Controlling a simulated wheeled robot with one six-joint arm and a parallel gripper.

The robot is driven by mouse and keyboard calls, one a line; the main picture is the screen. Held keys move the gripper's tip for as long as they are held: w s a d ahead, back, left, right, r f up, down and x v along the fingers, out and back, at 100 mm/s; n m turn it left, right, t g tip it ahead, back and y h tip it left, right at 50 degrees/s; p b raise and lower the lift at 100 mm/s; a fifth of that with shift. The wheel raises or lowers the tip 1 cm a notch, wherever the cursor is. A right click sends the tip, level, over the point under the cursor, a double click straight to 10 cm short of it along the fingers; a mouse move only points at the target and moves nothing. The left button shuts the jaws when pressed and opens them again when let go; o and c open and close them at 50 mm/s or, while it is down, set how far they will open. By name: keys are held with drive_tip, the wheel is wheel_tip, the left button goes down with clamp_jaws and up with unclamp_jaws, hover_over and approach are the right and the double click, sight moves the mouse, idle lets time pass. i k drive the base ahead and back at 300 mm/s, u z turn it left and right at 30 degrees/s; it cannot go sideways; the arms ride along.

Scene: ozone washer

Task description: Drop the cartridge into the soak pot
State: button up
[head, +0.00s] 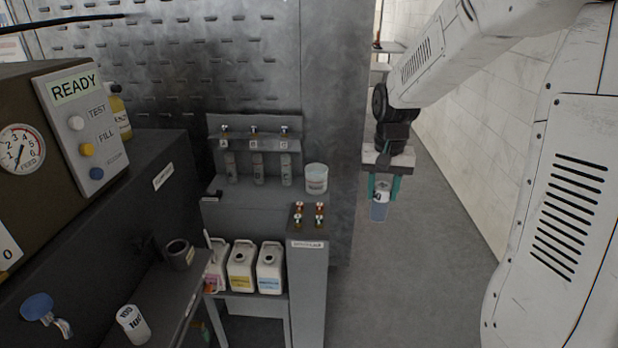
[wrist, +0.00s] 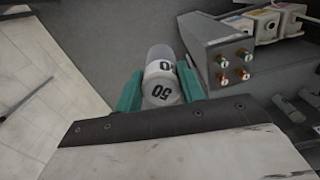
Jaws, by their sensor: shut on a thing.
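My gripper (head: 384,184) hangs at the right of the head view, over open floor. Its teal fingers are shut on a cartridge (head: 380,207), a bluish translucent cylinder with a white band. I cannot read which of these is the soak pot.
A grey pedestal (head: 308,270) with several coloured fittings stands between the shelf and the open floor. White jugs (head: 241,267) sit on a low shelf. A control box (head: 85,125) reads READY. A pale wall is at right.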

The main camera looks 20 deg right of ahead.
sight(319, 187)
drive_tip(key=i, duration=1.3)
drive_tip(key=z, duration=0.05)
